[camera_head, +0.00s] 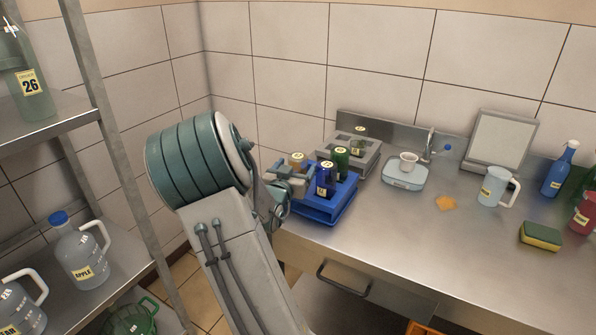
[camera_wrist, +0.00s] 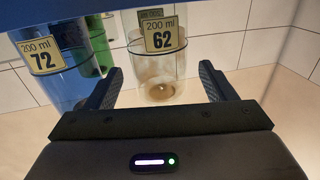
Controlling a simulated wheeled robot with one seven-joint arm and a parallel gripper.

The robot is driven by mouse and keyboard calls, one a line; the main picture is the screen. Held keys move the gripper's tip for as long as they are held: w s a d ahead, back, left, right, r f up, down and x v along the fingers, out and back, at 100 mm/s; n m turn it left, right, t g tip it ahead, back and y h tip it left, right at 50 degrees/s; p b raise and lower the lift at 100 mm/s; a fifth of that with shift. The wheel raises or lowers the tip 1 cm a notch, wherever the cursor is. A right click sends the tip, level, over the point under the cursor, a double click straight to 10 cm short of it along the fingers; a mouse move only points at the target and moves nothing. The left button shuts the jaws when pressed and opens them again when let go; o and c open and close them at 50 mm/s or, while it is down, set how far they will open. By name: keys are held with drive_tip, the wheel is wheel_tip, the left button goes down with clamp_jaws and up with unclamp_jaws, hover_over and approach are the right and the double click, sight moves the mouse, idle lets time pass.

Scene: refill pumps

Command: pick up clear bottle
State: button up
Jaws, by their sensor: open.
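The clear bottle (camera_wrist: 158,72) shows in the wrist view with a yellow tag reading 200 ml 62 and a little brownish contents at its base. My gripper (camera_wrist: 163,85) is open, and the bottle appears between its two fingers with gaps on both sides. How far the fingertips reach along it is hard to tell. In the head view my gripper (camera_head: 290,178) is at the left end of the blue crate (camera_head: 338,208), partly covering what stands there. A blue bottle tagged 72 (camera_wrist: 62,85) is just left of the left finger.
A green bottle (camera_head: 341,162) stands behind the blue bottle (camera_head: 325,182) in the crate. The counter front is bare. A shelf with jugs (camera_head: 82,258) stands left.

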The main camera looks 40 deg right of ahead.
drive_tip(key=shift+x, duration=1.05)
drive_tip(key=c, duration=1)
drive_tip(key=shift+c, duration=0.7)
drive_tip(key=shift+r, duration=0.15)
